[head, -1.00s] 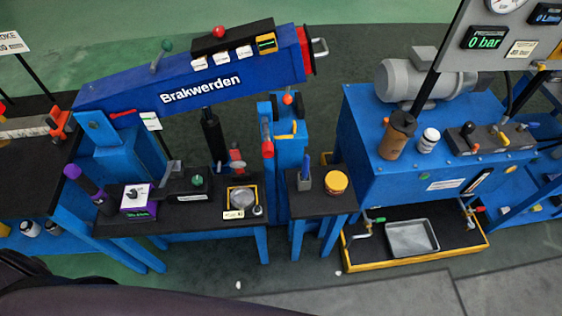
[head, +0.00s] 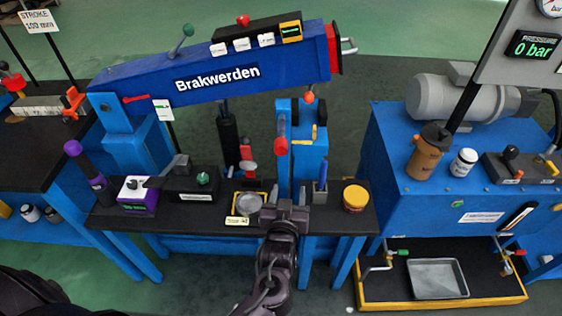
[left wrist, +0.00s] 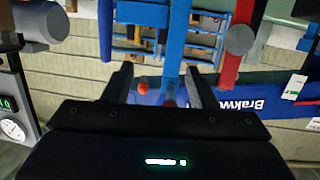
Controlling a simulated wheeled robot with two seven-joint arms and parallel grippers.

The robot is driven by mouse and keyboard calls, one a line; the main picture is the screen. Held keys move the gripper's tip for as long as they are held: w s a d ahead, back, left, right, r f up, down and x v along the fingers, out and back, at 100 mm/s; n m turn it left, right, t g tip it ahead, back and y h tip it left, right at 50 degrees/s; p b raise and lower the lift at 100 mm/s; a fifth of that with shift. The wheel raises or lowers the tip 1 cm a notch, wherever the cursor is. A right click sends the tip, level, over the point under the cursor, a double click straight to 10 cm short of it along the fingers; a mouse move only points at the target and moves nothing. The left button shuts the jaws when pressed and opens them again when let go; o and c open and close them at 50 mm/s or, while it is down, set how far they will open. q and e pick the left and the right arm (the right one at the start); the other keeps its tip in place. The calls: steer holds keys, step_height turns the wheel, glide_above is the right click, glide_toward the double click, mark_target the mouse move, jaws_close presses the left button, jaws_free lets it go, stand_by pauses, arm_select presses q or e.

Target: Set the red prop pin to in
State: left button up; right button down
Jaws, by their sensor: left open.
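A blue post (head: 311,150) stands under the boom's free end. A red-orange ball knob (head: 309,97), which looks like the head of the red prop pin, shows at its top. Whether the pin is in or out cannot be told. My left gripper (head: 290,208) is open and empty, in front of and below the post. In the left wrist view the ball knob (left wrist: 142,87) appears between the spread fingers (left wrist: 158,85), apart from them. My right gripper is not in view.
The blue Brakwerden boom (head: 215,76) stretches above the black bench (head: 210,216). A blue upright tool (head: 320,190) and a yellow-lidded tub (head: 355,198) stand right of my gripper. A dish (head: 247,204) is at its left. A blue pump cabinet (head: 390,170) stands at right.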

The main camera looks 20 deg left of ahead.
mark_target(281, 151)
arm_select(q)
steer(key=r+n, duration=0.1)
steer(key=r, duration=0.2)
steer(key=a+r+n+t+y+b, duration=0.1)
steer(key=r, duration=0.2)
steer(key=a+r+n+y, duration=0.1)
steer(key=r, duration=0.2)
steer(key=shift+w+a+t, duration=0.1)
steer(key=shift+a+t, duration=0.05)
steer(key=shift+t, duration=0.25)
steer(key=x, duration=0.7)
steer(key=shift+w+f, duration=0.1)
steer(key=shift+w, duration=0.05)
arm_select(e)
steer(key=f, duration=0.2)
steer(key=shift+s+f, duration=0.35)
